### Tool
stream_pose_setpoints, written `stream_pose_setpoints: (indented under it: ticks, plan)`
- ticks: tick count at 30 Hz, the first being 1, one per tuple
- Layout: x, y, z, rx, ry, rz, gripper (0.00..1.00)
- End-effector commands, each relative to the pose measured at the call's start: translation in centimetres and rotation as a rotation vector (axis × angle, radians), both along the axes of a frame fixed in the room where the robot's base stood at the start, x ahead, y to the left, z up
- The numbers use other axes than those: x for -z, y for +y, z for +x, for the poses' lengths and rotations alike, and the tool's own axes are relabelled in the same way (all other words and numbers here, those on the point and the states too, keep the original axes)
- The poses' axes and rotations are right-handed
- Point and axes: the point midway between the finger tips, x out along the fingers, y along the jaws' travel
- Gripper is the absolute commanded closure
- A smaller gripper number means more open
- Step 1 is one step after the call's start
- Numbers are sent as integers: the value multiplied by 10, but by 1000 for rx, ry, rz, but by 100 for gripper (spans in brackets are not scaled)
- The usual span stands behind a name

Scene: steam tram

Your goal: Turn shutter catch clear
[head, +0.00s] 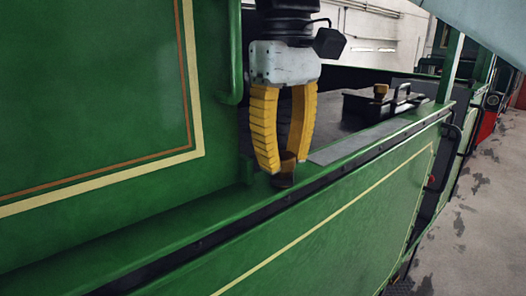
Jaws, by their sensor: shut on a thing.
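My gripper (285,163), with yellow ribbed fingers, points down at the tram's green side ledge in the head view. Its fingertips are closed around a small brown, round, upright piece (284,172), which seems to be the shutter catch. One finger covers part of its left side. The piece stands on the ledge, just right of the corner of the tall green panel. The frame does not show clearly which way the catch is turned.
The tall green panel (90,100) with cream and orange lines rises close to the left of my gripper. A black box (382,107) with a brass knob and a handle stands farther back. Open floor (470,230) lies to the right.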

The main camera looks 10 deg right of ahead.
Motion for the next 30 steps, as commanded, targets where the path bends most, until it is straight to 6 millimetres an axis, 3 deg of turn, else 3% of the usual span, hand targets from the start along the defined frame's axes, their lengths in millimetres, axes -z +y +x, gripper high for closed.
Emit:
stream_pose_setpoints:
  ticks: [18, 30]
  plan:
    - [0, 0, 0, 551, 0, 0, 100]
    - [0, 0, 0, 745, 0, 0, 100]
